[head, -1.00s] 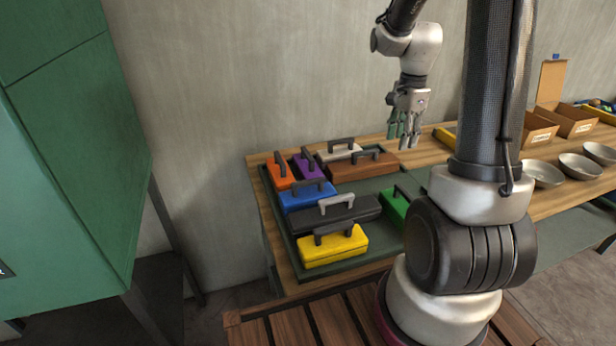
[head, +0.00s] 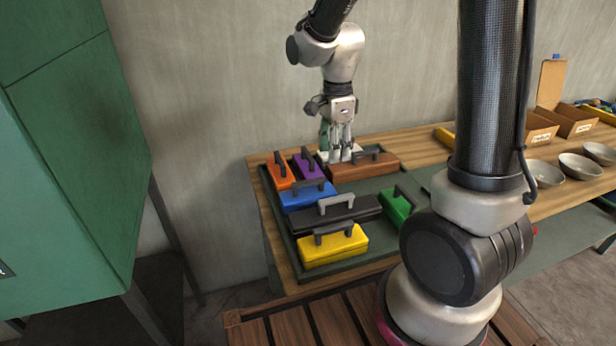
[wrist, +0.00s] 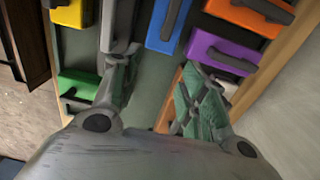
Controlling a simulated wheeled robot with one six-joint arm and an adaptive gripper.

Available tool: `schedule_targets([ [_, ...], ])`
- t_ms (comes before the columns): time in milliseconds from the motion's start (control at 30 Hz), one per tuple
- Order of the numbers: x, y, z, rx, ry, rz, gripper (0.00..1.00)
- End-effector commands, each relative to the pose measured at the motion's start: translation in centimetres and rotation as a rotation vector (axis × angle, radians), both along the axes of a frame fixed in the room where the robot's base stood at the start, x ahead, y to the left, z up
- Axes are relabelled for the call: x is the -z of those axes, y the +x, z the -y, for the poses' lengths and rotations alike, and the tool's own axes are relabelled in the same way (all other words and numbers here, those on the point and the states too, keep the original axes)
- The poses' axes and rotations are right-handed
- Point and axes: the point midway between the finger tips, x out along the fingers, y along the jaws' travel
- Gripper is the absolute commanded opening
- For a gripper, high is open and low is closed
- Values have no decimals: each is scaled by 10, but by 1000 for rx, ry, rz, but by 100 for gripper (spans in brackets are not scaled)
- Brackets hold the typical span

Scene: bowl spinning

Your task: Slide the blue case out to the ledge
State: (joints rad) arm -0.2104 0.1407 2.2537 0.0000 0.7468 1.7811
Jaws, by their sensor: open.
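The blue case (head: 306,197) lies in the green tray (head: 285,246) in the head view, with a dark grey handle on top. The orange and purple cases are behind it and the black case is in front. In the wrist view the blue case (wrist: 168,22) is at the top middle. My gripper (head: 340,154) is open and empty over the back of the tray, by the white case (head: 323,157), which it partly hides. It is behind and to the right of the blue case, apart from it. Its fingers (wrist: 158,95) also show in the wrist view.
Around the blue case are the orange (head: 279,172), purple (head: 303,168), brown (head: 372,166), black (head: 340,212), yellow (head: 335,248) and green (head: 395,208) cases. Bare tray floor (head: 375,187) shows right of the blue case. Bowls (head: 580,167) stand farther right.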

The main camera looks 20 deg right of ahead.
Motion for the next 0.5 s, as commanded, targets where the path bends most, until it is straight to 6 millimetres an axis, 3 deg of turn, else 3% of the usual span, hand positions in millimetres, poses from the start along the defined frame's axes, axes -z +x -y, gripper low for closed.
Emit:
schedule_targets([
  [333,0,0,-71,-5,0,-1,43],
  [500,35,-1,-67,1,-2,-6,43],
])
